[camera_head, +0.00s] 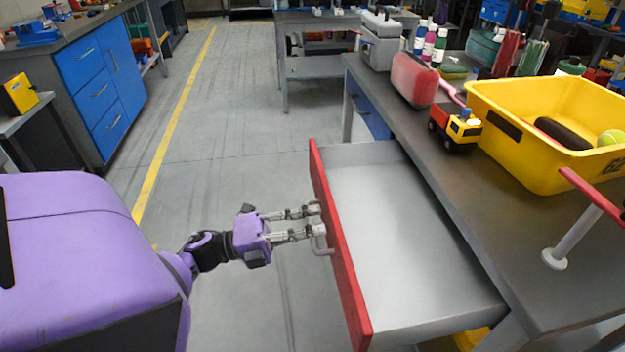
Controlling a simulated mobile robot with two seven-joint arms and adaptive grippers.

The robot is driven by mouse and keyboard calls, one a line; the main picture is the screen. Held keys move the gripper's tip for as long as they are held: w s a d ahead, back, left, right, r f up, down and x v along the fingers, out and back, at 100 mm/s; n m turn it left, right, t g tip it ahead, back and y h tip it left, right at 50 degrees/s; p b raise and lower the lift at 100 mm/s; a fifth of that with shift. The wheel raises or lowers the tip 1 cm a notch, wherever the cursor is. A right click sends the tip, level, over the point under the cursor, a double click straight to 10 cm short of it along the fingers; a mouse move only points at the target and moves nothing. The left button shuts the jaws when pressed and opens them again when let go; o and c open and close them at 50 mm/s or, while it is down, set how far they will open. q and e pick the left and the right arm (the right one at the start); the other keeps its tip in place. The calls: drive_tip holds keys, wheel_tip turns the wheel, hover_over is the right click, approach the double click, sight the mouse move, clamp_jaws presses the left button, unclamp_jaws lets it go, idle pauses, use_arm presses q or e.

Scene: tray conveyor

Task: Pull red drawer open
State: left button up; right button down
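The red drawer (343,253) is pulled well out from under the grey workbench. Its grey inside looks empty. My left gripper (316,219) is at the drawer's front face, with its fingers at the grey handle (320,240). One finger lies on the far side and one on the near side of the handle's upper part. From this angle I cannot tell whether the fingers press on the handle. My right gripper is not in view.
On the workbench (540,270) stand a yellow bin (497,130) with a ball, a toy truck (455,127), a red case (414,80) and several bottles. Blue drawers (97,90) stand at the left. The floor left of the drawer is clear.

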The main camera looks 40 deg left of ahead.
use_arm(q)
drive_tip(key=v, duration=1.2)
idle(0.6)
